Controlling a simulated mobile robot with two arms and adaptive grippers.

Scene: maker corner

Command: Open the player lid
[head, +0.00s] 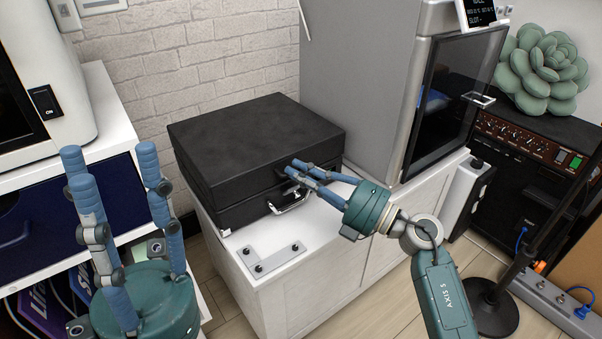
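The player is a black suitcase-like box (250,150) on a white cabinet in the head view. Its lid (250,125) is down, with a seam around the side. A silver handle (290,203) is on its front face. My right gripper (294,168) has its blue fingertips at the right part of the front face, near the seam and above the handle. The fingers lie close together; whether they touch the lid or grip anything is unclear. My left gripper (110,165) is at the lower left, fingers spread and pointing up, empty and away from the player.
A grey metal plate with black knobs (270,258) lies on the cabinet top (315,230) in front of the player. A large grey machine with a dark glass door (455,95) stands close on the right. A brick wall (215,55) is behind. A white-topped blue cabinet (60,205) is left.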

